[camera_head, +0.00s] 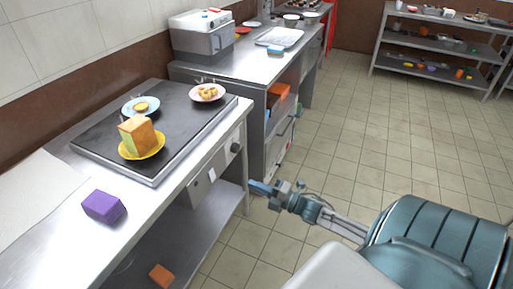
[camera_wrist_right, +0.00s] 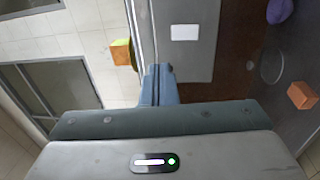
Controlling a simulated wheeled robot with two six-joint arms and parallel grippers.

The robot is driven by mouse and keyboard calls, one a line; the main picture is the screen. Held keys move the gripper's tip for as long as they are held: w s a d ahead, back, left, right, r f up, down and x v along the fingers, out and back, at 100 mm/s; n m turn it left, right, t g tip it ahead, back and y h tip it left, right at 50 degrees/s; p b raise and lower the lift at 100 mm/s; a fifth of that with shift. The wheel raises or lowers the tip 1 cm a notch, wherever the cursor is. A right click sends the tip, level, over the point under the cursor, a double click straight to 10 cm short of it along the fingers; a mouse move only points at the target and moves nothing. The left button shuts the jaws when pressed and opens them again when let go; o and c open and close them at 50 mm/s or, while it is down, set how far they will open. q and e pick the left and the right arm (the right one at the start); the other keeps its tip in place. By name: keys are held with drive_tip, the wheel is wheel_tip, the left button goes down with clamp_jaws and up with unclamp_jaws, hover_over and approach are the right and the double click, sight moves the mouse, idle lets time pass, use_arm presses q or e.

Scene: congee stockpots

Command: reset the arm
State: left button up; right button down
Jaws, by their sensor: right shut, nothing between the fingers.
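My right gripper (camera_head: 262,188) reaches in from the lower right in the head view. It is beside the front of the steel counter, above the floor tiles. Its blue fingers are shut with nothing between them. In the right wrist view the closed fingers (camera_wrist_right: 158,85) point at the counter's front panel. My left gripper is not in view.
The counter (camera_head: 225,140) carries a black griddle (camera_head: 95,130), plates with food, and a purple block (camera_head: 104,207). An orange block (camera_head: 161,275) lies on the shelf below. A second counter (camera_head: 245,65) stands behind. Open floor (camera_head: 370,140) lies to the right.

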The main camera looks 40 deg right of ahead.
idle(0.5)
